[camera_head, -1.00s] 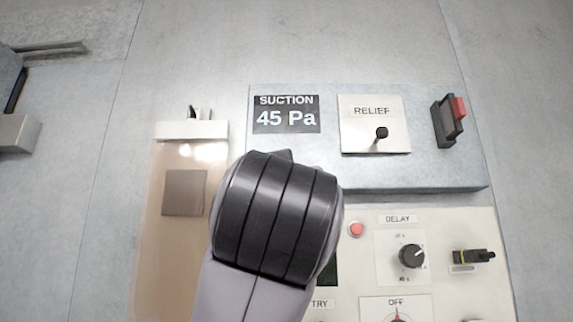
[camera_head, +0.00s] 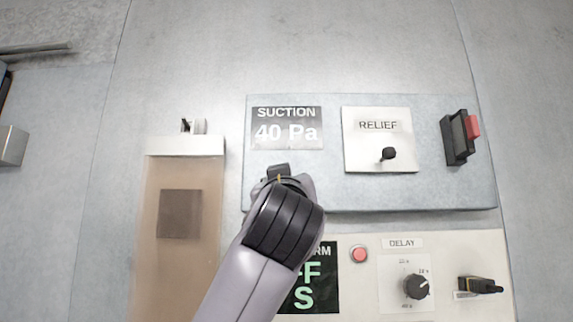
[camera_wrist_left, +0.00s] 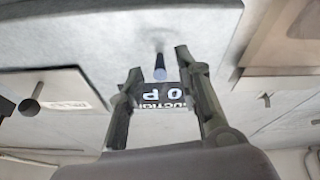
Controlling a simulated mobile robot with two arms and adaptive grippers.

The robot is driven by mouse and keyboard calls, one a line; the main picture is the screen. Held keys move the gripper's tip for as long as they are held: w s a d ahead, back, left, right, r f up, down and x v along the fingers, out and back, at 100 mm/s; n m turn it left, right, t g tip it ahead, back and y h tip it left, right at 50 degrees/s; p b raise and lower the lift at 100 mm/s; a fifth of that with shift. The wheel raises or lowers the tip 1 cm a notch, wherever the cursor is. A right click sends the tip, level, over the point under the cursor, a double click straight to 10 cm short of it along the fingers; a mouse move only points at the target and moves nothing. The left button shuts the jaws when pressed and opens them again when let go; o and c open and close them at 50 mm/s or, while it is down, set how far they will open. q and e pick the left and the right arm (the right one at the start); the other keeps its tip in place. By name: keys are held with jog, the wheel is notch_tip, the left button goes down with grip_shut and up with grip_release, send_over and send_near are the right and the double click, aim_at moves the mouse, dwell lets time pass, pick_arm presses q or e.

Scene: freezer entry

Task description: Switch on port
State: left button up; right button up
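No label reading "port" is legible. In the head view my arm hides this lever. The relief lever (camera_head: 388,154), black on a white plate, is to the right and also shows in the left wrist view (camera_wrist_left: 30,105). My right gripper is not in view.
A red-and-black rocker switch (camera_head: 460,137) is at the panel's right. Below are a red button (camera_head: 359,254), the delay knob (camera_head: 417,287), a black lever (camera_head: 481,285) and a partly covered green-lettered screen (camera_head: 319,284). A brownish strip curtain or panel (camera_head: 178,265) hangs at the left.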

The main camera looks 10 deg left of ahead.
pick_arm(q)
jog(key=shift+p+x, duration=0.5)
jog(key=shift+x, duration=0.7)
jog(key=shift+c, duration=0.4)
grip_shut()
